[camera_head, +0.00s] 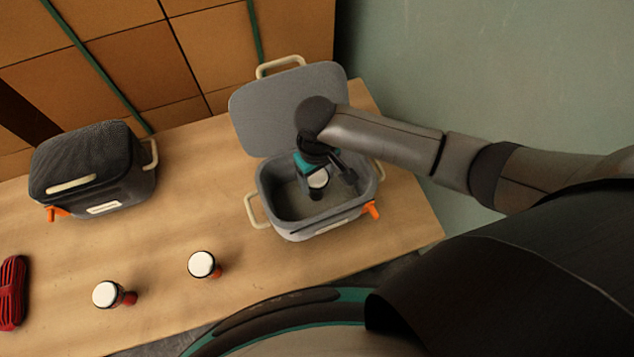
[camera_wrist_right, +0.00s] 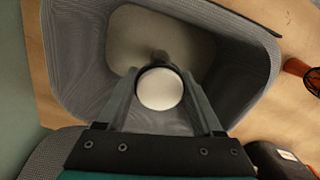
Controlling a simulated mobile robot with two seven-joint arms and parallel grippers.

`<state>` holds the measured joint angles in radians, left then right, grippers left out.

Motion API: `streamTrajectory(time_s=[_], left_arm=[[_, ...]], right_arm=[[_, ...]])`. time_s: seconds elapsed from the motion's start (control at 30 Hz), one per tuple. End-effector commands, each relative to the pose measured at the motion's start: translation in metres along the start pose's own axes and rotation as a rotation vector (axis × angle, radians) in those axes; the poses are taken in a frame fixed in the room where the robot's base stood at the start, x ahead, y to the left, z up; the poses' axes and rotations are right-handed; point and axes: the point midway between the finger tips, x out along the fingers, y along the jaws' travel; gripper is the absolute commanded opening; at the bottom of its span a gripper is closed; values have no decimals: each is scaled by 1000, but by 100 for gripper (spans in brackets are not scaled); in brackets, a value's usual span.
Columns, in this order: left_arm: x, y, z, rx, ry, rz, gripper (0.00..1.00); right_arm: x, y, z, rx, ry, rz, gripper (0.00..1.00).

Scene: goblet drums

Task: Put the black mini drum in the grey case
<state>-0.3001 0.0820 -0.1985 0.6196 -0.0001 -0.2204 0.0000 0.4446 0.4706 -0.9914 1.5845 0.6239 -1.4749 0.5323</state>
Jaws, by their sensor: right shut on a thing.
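The grey case (camera_head: 320,226) stands open on the table with its lid tipped back; its inner floor shows in the right wrist view (camera_wrist_right: 125,40). My right gripper (camera_head: 322,182) reaches down into the case opening. It is shut on the black mini drum (camera_head: 318,178), which has a white round head facing up. In the right wrist view the drum (camera_wrist_right: 160,89) sits between the two fingers, over the case floor. Its dark body is mostly hidden under the head, and I cannot tell whether it touches the floor. My left gripper is not in view.
A closed dark case (camera_head: 90,165) stands at left. A red cord bundle (camera_head: 13,292) lies at the left edge. Boxes stand behind.

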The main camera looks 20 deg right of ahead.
Motion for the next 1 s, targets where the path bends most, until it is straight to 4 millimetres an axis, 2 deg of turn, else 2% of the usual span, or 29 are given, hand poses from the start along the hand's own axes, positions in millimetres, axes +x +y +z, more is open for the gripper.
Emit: streamTrajectory(time_s=[0.03, 0.13, 0.5, 0.53, 0.8, 1.0], left_arm=[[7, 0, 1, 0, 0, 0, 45], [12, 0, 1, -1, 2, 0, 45], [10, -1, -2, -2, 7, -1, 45], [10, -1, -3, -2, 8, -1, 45], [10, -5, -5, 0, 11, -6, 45], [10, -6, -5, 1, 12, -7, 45]], right_arm=[[12, 0, 0, 0, -2, 0, 12], [24, -1, 0, 0, -1, -1, 12], [26, -1, 0, 0, 0, -1, 12], [26, -1, 0, 0, 0, -1, 69], [26, 0, 0, 0, 0, -1, 98], [26, 0, 0, 0, 0, -1, 98]])
